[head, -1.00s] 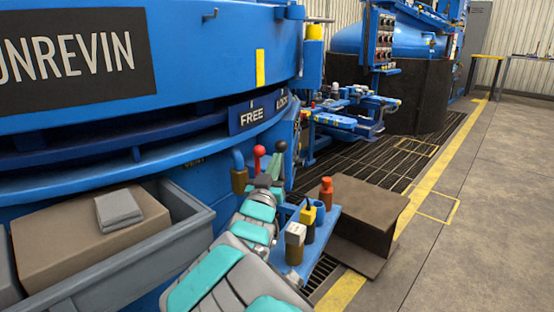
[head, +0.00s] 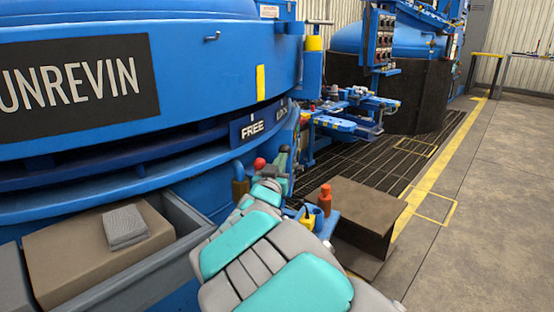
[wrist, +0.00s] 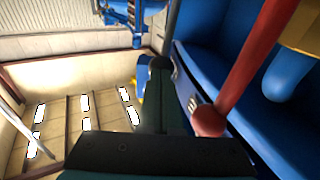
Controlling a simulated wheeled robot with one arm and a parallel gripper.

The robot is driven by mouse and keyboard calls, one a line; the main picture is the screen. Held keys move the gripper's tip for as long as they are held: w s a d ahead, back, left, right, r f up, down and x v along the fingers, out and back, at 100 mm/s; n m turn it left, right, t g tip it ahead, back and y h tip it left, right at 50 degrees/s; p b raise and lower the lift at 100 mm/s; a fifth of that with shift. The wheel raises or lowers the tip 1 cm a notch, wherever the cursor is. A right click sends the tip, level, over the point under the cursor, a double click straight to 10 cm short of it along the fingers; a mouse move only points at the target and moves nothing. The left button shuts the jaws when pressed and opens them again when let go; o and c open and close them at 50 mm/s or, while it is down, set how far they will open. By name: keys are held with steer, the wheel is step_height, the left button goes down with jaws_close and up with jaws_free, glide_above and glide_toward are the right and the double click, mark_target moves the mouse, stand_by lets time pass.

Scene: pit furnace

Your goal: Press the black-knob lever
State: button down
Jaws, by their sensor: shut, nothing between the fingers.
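The black-knob lever (head: 284,150) stands beside the blue furnace's lower side in the head view, just right of a red-knob lever (head: 259,163). Its lower part is hidden behind my arm. In the wrist view the red knob (wrist: 207,122) on its red rod is close, right of my gripper (wrist: 160,78). My gripper is shut and empty, its dark fingers pointing up the picture. A dark rounded shape shows at their tip; I cannot tell whether it is the black knob or a fingertip. In the head view my arm hides most of my gripper, close to the levers.
A grey bin (head: 185,222) holding a brown box (head: 75,262) and grey cloth (head: 125,226) is at left. Floor at right is clear.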

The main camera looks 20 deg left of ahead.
steer(key=shift+w+r+g+p, duration=0.35)
steer(key=shift+w+g+p, duration=0.25)
steer(key=shift+p, duration=0.3)
steer(key=s, duration=0.7)
steer(key=shift+s+d+b, duration=0.3)
steer(key=shift+s+d, duration=0.05)
steer(key=shift+d, duration=0.1)
steer(key=shift+f, duration=0.2)
